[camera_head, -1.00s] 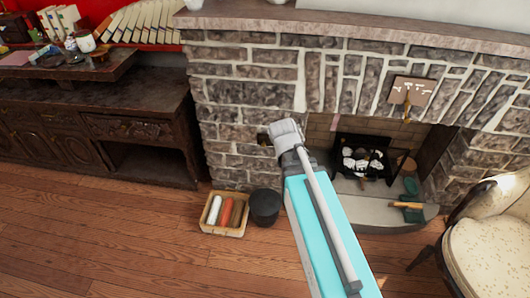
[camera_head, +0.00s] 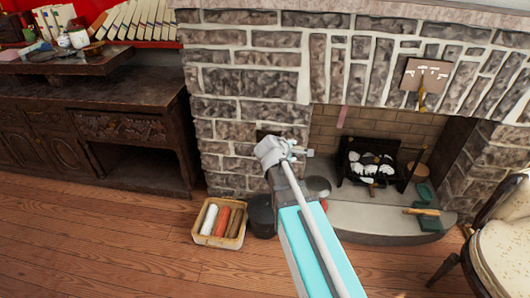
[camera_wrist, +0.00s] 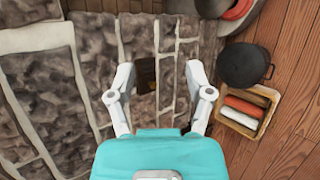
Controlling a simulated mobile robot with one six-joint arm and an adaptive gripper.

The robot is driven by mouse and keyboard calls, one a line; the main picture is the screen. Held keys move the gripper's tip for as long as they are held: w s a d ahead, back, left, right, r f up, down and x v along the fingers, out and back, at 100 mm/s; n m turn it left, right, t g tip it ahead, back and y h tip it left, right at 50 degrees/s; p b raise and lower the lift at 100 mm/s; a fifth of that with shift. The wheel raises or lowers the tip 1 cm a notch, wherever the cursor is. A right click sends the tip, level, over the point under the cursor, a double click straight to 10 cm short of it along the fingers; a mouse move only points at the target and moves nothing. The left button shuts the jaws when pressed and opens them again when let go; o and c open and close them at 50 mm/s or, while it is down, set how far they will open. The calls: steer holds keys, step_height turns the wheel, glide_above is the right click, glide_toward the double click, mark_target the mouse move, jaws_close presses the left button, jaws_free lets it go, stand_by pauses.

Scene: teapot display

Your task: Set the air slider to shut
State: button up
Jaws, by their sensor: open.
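My gripper (camera_head: 298,150) is open and empty in front of the stone fireplace, left of the firebox. In the wrist view its two fingers (camera_wrist: 160,74) are spread apart, facing the stone wall. A small dark recess (camera_wrist: 146,74) with a brownish-yellow part inside lies in the wall between the fingers. In the head view my gripper mostly covers that recess. A brown plate (camera_head: 426,74) with white marks and a brass-coloured piece hangs above the firebox. I cannot tell for sure which part is the air slider or how it is set.
A black pot (camera_head: 262,216) and a tray of rolls (camera_head: 206,238) stand on the floor below. The grate (camera_head: 370,165) sits in the firebox above a grey hearth (camera_head: 365,222). A dark cabinet (camera_head: 85,97) is left, a pale armchair (camera_head: 505,252) right.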

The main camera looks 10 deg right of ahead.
steer(key=w+a+f+n+t+y+b, duration=0.1)
steer(key=w+a+f+n+t+b, duration=0.3)
steer(key=w+f+n+b, duration=0.3)
steer(key=w+a+f+n+t+y+b, duration=0.1)
steer(key=w+a+f+n+t+b, duration=0.4)
steer(key=b, duration=1.3)
steer(key=shift+w+a+f+n, duration=0.8)
steer(key=shift+f+n, duration=1.3)
steer(key=shift+n, duration=1.6)
steer(key=shift+w+d, duration=0.25)
steer(key=shift+w, duration=0.05)
steer(key=x, duration=1.3)
steer(key=shift+w+r, duration=0.15)
steer(key=shift+w, duration=0.1)
steer(key=shift+c, duration=0.3)
jaws_close()
